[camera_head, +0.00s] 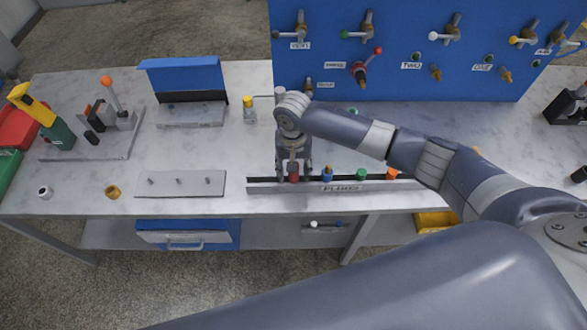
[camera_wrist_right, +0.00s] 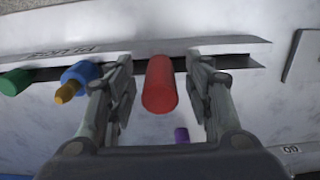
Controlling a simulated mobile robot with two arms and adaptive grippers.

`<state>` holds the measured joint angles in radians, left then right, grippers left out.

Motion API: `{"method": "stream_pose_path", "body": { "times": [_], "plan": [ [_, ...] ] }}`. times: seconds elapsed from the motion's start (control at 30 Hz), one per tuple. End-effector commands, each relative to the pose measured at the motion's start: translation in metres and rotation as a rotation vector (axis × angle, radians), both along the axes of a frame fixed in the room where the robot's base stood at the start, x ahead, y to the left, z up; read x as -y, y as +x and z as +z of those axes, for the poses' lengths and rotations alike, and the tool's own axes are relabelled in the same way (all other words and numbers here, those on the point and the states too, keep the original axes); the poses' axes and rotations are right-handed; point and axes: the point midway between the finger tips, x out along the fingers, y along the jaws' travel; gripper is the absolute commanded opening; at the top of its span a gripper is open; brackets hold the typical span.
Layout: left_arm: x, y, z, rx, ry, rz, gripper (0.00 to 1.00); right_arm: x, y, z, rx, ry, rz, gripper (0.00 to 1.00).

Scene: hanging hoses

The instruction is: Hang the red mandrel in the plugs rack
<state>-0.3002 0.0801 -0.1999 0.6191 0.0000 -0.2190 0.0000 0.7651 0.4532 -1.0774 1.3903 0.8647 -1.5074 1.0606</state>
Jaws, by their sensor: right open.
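The red mandrel (camera_head: 294,174) stands in the left part of the plugs rack (camera_head: 265,188), a long grey rail with a dark slot near the table's front edge. In the right wrist view the red mandrel (camera_wrist_right: 159,86) is a red cylinder at the rack's slot (camera_wrist_right: 225,62). My right gripper (camera_head: 293,168) is over it, pointing down. Its open fingers (camera_wrist_right: 160,78) are on either side of the red mandrel, with a visible gap on each side. The mandrel's lower end is hidden in the rack. My left gripper is in no view.
Blue (camera_head: 327,173), green (camera_head: 361,174) and orange plugs stand right of the mandrel in the rack. A blue panel (camera_head: 400,75) with valves rises behind. A metal plate with pegs (camera_head: 180,184) lies to the left. A purple piece (camera_wrist_right: 181,135) is near the right gripper.

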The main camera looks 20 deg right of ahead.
Motion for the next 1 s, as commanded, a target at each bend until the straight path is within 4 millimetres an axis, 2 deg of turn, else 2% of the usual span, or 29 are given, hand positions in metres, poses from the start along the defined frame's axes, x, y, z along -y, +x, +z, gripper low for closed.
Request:
{"method": "stream_pose_path", "body": {
  "times": [0.17, 0.5, 0.6, 0.8, 1.0],
  "plan": [
    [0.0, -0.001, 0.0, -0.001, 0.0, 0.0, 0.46, 0.0, 0.001, 0.015, 0.002, 0.001, 0.0, 0.47],
    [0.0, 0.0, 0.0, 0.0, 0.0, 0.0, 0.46, -0.001, 0.002, 0.085, 0.005, 0.002, 0.0, 0.47],
    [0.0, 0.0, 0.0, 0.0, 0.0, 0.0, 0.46, -0.001, 0.001, 0.101, 0.003, 0.002, 0.0, 0.47],
    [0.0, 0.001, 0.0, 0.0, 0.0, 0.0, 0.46, 0.0, 0.001, 0.118, 0.001, 0.001, 0.0, 0.47],
    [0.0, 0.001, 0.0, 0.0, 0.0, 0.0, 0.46, -0.001, 0.001, 0.12, 0.0, 0.001, 0.0, 0.47]
  ]
}}
